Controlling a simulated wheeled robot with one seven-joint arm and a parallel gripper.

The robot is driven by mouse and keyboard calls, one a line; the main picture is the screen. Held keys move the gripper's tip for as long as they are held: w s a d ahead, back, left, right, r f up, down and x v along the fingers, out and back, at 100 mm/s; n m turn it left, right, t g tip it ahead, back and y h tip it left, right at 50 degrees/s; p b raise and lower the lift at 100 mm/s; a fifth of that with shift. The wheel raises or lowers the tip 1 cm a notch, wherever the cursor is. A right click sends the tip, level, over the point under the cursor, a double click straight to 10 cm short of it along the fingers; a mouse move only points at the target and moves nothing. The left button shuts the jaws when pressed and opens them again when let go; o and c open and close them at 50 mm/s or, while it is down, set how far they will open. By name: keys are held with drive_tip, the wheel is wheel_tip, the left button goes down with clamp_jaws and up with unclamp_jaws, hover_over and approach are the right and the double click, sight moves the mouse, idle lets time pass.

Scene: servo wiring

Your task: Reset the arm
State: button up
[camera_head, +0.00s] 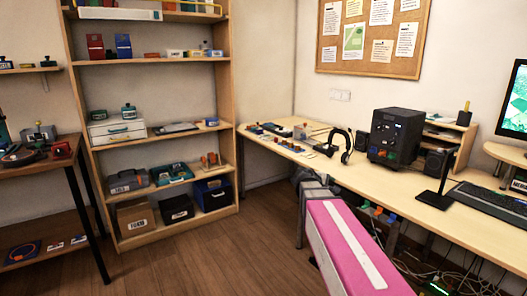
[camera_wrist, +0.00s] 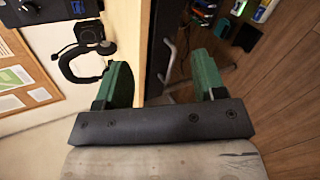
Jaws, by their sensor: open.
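My gripper (camera_wrist: 162,68) shows in the wrist view with its two green fingers apart. Nothing is between them and they touch nothing that I can see. Behind the fingers are a table edge and the floor. In the head view my pink and white arm reaches up from the bottom, in front of the long desk (camera_head: 280,149). I cannot make out the fingers in that view.
Black headphones (camera_head: 339,146) stand on the desk beside a black computer case (camera_head: 394,135), with a keyboard (camera_head: 485,203) further right. A wooden shelf unit (camera_head: 152,63) stands left of the desk. The wooden floor (camera_head: 215,262) between them is clear. Loose cables (camera_head: 447,272) lie beneath the desk.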

drive_tip(key=s+a+f+m+g+y, duration=0.3)
drive_tip(key=s+a+f+m+y, duration=0.1)
drive_tip(key=s+f, duration=0.5)
drive_tip(key=s+a+f+m+g+y, duration=0.3)
drive_tip(key=s+a+f+m+y, duration=0.2)
drive_tip(key=s+f, duration=0.5)
wheel_tip(320, 180, down, 2)
drive_tip(key=shift+s+m+y, duration=0.2)
drive_tip(key=shift+m+y, duration=0.3)
drive_tip(key=shift+y, duration=0.3)
